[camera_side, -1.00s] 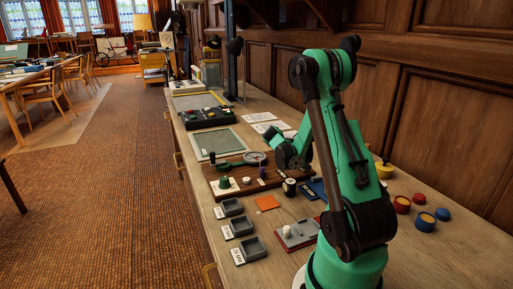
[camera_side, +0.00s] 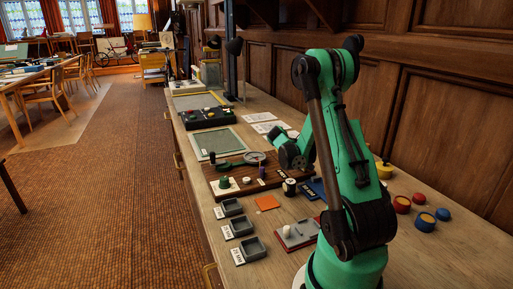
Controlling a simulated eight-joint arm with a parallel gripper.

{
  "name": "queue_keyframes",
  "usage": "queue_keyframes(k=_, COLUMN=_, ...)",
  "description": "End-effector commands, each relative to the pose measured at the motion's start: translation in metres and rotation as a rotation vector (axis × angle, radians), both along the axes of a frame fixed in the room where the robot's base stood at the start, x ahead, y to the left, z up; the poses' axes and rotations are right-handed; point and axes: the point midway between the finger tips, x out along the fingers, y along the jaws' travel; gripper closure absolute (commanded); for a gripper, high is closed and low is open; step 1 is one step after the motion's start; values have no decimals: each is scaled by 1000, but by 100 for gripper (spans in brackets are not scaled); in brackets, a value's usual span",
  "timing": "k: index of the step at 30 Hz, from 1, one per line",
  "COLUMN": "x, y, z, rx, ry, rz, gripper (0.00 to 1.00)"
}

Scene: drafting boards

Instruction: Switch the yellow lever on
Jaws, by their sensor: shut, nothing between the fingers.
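I cannot clearly make out the yellow lever. A black panel (camera_side: 207,121) on the bench carries several small coloured controls, too small to tell apart, and none is surely the lever. My gripper (camera_side: 278,135) is small and partly hidden at the end of my green arm, over the right part of the bench near the wooden board (camera_side: 228,191). It looks shut and empty; its fingertips are not distinct. It is apart from the black panel, to the right of it and nearer the camera.
A grey-green mat (camera_side: 216,146) lies between the panel and the board. Grey trays (camera_side: 239,227) line the front edge, near an orange square (camera_side: 267,203). A yellow round object (camera_side: 384,171), red (camera_side: 402,205) and blue (camera_side: 425,222) ones stand right of my arm. Wood panelling bounds the back.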

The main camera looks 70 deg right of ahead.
Motion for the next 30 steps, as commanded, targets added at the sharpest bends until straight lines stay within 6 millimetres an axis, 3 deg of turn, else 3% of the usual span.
queue_keyframes(k=22, x=0, y=0, z=0, rx=0, ry=0, rz=0, gripper=100)
queue_keyframes(k=30, x=8, y=-3, z=0, rx=0, ry=0, rz=0, gripper=100)
